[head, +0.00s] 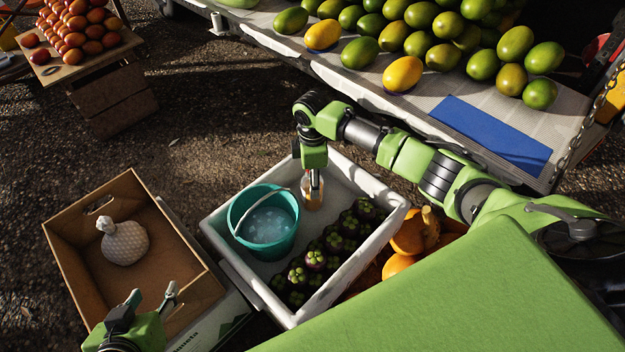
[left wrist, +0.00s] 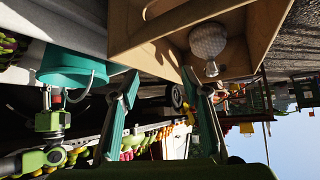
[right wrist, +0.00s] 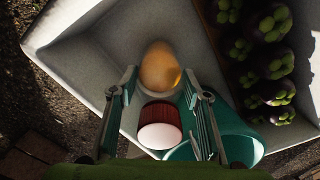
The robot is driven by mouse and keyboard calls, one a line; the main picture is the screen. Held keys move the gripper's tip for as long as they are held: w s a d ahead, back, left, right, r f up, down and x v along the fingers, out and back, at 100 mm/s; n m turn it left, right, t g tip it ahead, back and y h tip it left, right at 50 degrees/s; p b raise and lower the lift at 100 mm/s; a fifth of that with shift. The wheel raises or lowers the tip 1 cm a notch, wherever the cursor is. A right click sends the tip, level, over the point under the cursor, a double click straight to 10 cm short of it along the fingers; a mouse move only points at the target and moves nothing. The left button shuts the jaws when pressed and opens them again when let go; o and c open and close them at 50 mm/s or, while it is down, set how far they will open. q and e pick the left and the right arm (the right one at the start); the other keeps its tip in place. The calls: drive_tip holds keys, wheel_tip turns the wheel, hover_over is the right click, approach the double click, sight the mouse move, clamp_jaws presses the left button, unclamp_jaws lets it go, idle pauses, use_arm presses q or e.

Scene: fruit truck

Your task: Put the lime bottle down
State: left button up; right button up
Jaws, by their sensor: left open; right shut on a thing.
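The lime bottle (head: 312,195) has an amber body and hangs upright under my right gripper (head: 315,178), inside the outline of the white crate. In the right wrist view, the bottle's red and white cap (right wrist: 160,127) faces the camera and its golden body (right wrist: 160,68) lies between the two fingers. My right gripper is shut on the bottle. Whether the bottle's base touches the crate floor cannot be told. My left gripper (head: 153,296) is open and empty by the near side of the cardboard box. Its spread fingers also show in the left wrist view (left wrist: 158,80).
The white crate (head: 349,168) holds a teal bucket (head: 240,222) left of the bottle and a row of mangosteens (head: 316,258) to its right. A cardboard box (head: 68,262) with a net-wrapped item (head: 124,243) stands left. Orange pumpkins (head: 408,238) lie right of the crate.

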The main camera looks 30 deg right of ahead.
drive_tip(key=o, duration=1.5)
drive_tip(key=shift+f, duration=0.15)
use_arm(q)
drive_tip(key=shift+s, duration=0.1)
use_arm(e)
drive_tip(key=shift+r, duration=0.3)
wheel_tip(320, 180, up, 6)
drive_tip(key=shift+f+p, duration=0.15)
drive_tip(key=shift+p, duration=0.9)
use_arm(q)
drive_tip(key=s+a+f+g, duration=0.1)
drive_tip(key=s+g, duration=0.1)
drive_tip(key=s, duration=0.3)
drive_tip(key=s+a+f+g+y+p, duration=0.1)
drive_tip(key=s+a+f+g, duration=0.1)
drive_tip(key=s, duration=0.4)
drive_tip(key=shift+a+g+p, duration=0.25)
drive_tip(key=shift+g+p, duration=0.05)
drive_tip(key=shift+g, duration=0.5)
use_arm(e)
wheel_tip(320, 180, up, 6)
